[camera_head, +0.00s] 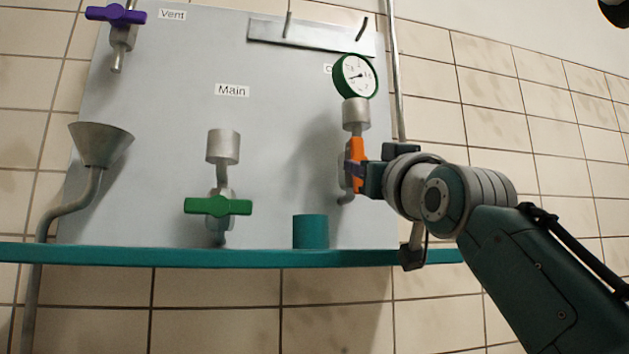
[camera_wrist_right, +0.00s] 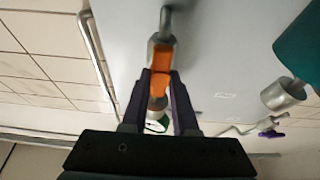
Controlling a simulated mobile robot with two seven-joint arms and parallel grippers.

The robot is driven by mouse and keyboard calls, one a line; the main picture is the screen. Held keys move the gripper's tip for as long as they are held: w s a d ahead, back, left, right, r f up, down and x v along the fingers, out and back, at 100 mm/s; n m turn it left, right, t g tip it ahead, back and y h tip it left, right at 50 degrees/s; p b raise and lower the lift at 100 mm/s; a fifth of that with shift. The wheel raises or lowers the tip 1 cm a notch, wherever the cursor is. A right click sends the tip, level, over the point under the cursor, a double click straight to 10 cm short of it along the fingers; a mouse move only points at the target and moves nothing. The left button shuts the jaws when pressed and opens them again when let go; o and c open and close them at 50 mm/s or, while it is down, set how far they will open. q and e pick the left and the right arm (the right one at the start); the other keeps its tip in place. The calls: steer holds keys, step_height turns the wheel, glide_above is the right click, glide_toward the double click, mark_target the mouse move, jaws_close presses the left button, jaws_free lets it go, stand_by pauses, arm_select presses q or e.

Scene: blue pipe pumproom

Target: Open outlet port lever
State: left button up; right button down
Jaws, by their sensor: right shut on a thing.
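The orange outlet lever (camera_head: 357,150) sits on the valve below the round green-rimmed gauge (camera_head: 355,76), at the right of the grey panel. It looks upright in the head view. My right gripper (camera_head: 359,168) reaches it from the right and is shut on it. In the right wrist view the orange lever (camera_wrist_right: 160,70) lies between the two dark purple fingers of my right gripper (camera_wrist_right: 159,90). The gripper partly hides the valve body behind it. The outlet label is mostly hidden by the gauge. My left gripper is not in view.
The main valve's green lever (camera_head: 218,206) lies level, left of the teal cup (camera_head: 310,231) on the teal shelf edge (camera_head: 200,255). A purple vent lever (camera_head: 116,14) and a funnel (camera_head: 101,145) are at far left. A vertical pipe (camera_head: 396,70) runs beside the gauge.

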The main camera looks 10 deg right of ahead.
steer(key=shift+f+m, duration=0.1)
steer(key=shift+m, duration=0.4)
steer(key=c, duration=0.7)
jaws_free()
steer(key=b+v, duration=0.5)
steer(key=v, duration=0.5)
steer(key=shift+a, duration=0.15)
